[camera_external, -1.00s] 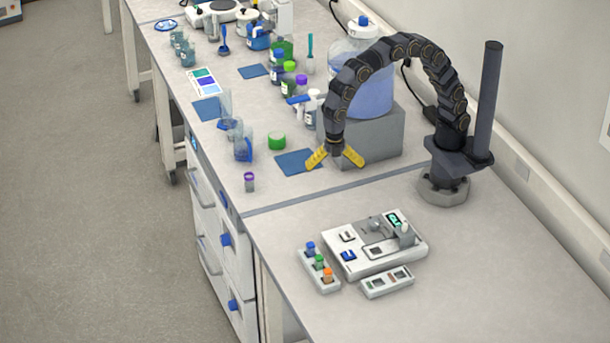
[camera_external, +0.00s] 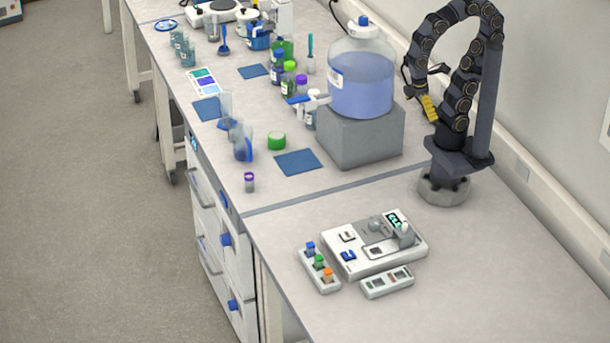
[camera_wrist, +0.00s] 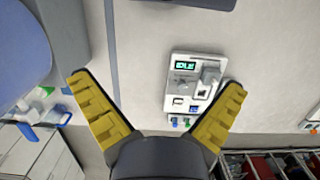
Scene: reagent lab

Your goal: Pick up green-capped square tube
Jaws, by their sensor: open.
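The green-capped square tube (camera_external: 319,262) stands in a small white rack (camera_external: 333,287) in the external view, between a blue-capped tube (camera_external: 311,248) and an orange-capped tube (camera_external: 328,274). My gripper (camera_external: 430,100) is raised by my column, well above the bench and far from the rack. In the wrist view, my gripper (camera_wrist: 158,82) is open and empty, its yellow fingers spread wide. Small coloured caps (camera_wrist: 180,121) show between the fingers, just below the white device, partly hidden by the gripper body.
A white device (camera_external: 375,245) with a lit display stands right beside the rack, with a small white block (camera_external: 387,282) in front. A large blue-filled bottle (camera_external: 362,80) sits on a grey block (camera_external: 360,135) behind. The right bench is clear elsewhere.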

